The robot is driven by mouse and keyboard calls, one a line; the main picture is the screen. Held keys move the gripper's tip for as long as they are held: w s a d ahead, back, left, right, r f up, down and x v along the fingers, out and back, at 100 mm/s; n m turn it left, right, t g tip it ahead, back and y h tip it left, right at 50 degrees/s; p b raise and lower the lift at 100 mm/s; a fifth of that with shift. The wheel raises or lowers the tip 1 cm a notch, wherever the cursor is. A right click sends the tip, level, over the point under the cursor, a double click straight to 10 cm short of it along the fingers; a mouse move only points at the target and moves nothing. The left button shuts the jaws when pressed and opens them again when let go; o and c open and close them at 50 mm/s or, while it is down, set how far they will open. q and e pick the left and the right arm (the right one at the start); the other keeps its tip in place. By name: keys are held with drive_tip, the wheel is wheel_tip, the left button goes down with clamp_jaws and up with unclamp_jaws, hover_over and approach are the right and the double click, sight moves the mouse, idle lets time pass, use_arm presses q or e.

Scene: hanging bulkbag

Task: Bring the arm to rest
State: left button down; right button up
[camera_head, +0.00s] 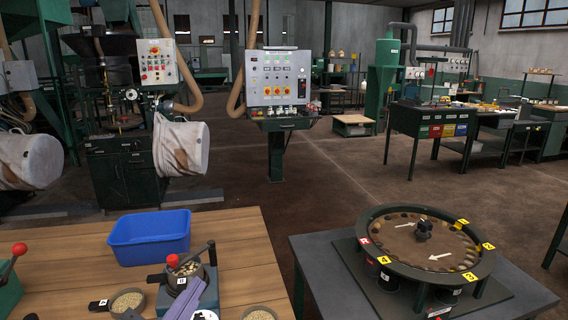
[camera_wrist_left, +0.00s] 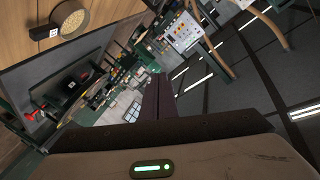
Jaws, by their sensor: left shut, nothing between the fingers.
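My left gripper (camera_head: 199,284) shows at the bottom of the head view as two narrow purple-grey fingers lying together. It is in front of a small grinder-like device with a red-knobbed lever (camera_head: 190,257) and partly hides it. I cannot tell whether they touch. In the left wrist view the fingers (camera_wrist_left: 157,98) are shut side by side with nothing between them. My right gripper is not in view.
A wooden table (camera_head: 240,232) bears a blue bin (camera_head: 149,235) and small bowls of grain (camera_head: 127,301). A round carousel (camera_head: 425,239) stands on a dark table at right. A control panel (camera_head: 278,78) and white bags (camera_head: 181,148) are behind. Open floor lies between.

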use_arm(q)
drive_tip(key=s+a+f+n+g+y, duration=0.1)
drive_tip(key=s+a+f+n+g, duration=0.15)
drive_tip(key=s+f, duration=0.4)
drive_tip(key=s+a+f+n+g+y, duration=0.2)
drive_tip(key=s+a+f+g, duration=0.15)
drive_tip(key=f, duration=0.55)
drive_tip(key=s+f+n+g, duration=0.3)
drive_tip(key=s+f+g, duration=0.5)
drive_tip(key=s, duration=0.7)
drive_tip(key=w+d+f+t+h+b, duration=0.1)
drive_tip(key=d+f+t+b, duration=0.1)
drive_tip(key=f, duration=0.5)
drive_tip(key=w+d+f+t+h+b, duration=0.1)
drive_tip(key=w+f+t+b, duration=0.1)
drive_tip(key=f+b, duration=0.2)
drive_tip(key=w+d+f+t+h+b, duration=0.1)
drive_tip(key=w+d+f+b, duration=0.1)
drive_tip(key=f, duration=0.7)
drive_tip(key=shift+d+f+t+b, duration=0.35)
drive_tip(key=shift+t+b, duration=0.05)
drive_tip(key=shift+b, duration=0.35)
drive_tip(key=shift+w, duration=0.1)
